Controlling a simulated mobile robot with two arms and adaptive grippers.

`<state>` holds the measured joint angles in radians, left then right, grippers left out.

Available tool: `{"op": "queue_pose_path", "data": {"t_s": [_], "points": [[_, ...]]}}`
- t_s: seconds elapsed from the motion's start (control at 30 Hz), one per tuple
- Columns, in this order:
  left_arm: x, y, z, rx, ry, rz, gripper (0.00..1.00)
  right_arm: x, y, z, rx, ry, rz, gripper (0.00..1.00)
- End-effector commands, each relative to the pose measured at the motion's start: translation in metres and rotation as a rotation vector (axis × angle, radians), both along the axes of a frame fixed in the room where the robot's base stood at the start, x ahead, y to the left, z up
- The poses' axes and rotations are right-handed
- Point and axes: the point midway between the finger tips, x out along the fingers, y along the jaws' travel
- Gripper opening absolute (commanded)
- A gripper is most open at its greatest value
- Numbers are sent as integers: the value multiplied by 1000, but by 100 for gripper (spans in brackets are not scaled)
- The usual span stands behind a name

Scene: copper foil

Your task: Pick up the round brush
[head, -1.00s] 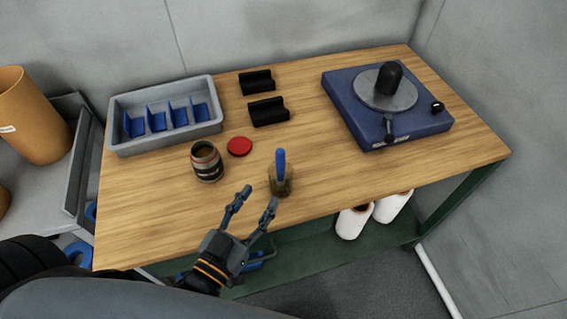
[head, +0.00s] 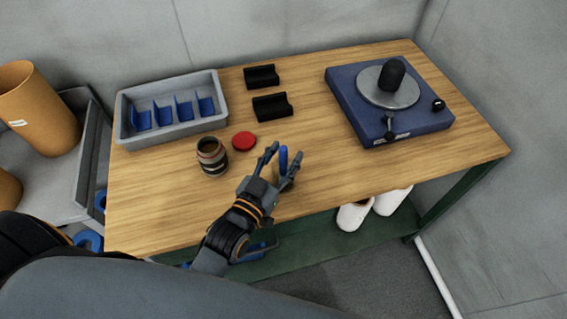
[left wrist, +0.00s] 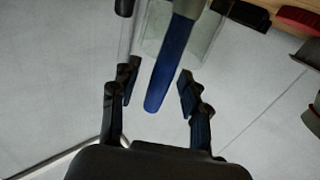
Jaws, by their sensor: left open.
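The round brush shows as a blue handle (head: 283,158) standing up near the front of the wooden table; its lower end is hidden behind my gripper in the head view. In the left wrist view the blue handle (left wrist: 172,62) runs down from a clear glass-like holder (left wrist: 206,34). My left gripper (head: 286,153) is open, with one finger on each side of the handle in the head view. In the left wrist view its fingers (left wrist: 158,79) also flank the handle, with gaps on both sides. My right gripper is not in view.
A jar (head: 211,157) and a red lid (head: 243,141) lie left of the brush. A grey tray (head: 134,142) with blue dividers and two black blocks (head: 272,107) stand behind. A blue turntable device (head: 345,101) stands right. The table between is clear.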

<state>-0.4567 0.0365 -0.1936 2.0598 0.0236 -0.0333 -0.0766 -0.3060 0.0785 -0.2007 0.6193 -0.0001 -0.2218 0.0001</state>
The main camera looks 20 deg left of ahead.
Motion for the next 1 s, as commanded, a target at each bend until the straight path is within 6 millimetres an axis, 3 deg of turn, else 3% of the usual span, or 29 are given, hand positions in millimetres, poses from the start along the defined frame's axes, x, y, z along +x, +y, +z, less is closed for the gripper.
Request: {"op": "queue_pose_path", "data": {"t_s": [0.2, 0.4, 0.43, 0.77, 1.0], "points": [[0, 0, -1, 0, 1, 0, 44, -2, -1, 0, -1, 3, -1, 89], [0, 0, -1, 0, 1, 0, 3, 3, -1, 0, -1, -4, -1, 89], [0, 0, -1, 0, 1, 0, 0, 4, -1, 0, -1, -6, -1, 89], [0, 0, 3, 0, -2, 0, 0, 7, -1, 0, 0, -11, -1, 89], [0, 0, 42, -2, -6, 0, 0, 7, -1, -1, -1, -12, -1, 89]]}}
